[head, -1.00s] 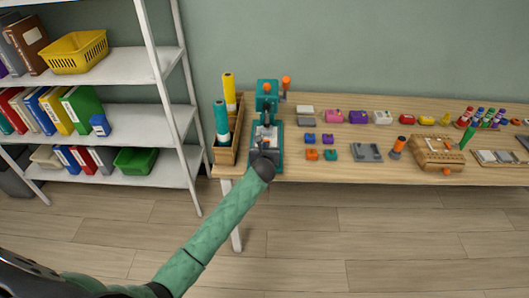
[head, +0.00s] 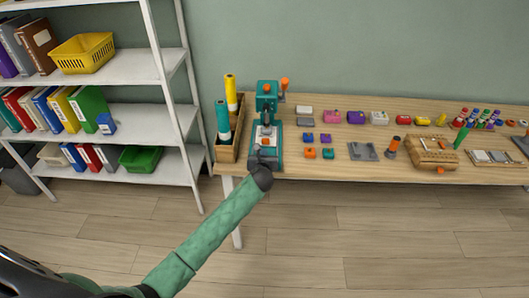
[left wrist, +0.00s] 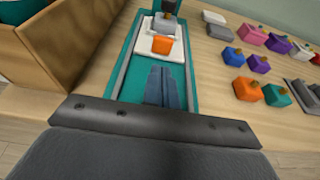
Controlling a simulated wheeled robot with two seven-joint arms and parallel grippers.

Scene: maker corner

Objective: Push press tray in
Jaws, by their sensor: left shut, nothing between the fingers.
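The teal press (head: 267,88) stands at the left end of the table, with an orange knob on a side lever. Its light tray (head: 265,143) sits on the teal base, at the press's foot. In the left wrist view the white tray (left wrist: 148,43) carries an orange piece (left wrist: 163,45), with a grey block of the press just behind it. My left gripper (head: 258,153) is shut and empty over the front of the base. Its fingers (left wrist: 165,84) point toward the tray, with teal base showing between them and the tray. My right gripper is not in view.
A wooden box (head: 228,150) with yellow and teal rolls stands close on the left of the press. Small coloured blocks (head: 311,153) and a grey holder (head: 363,151) lie to the right. A white shelf (head: 150,120) stands further left.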

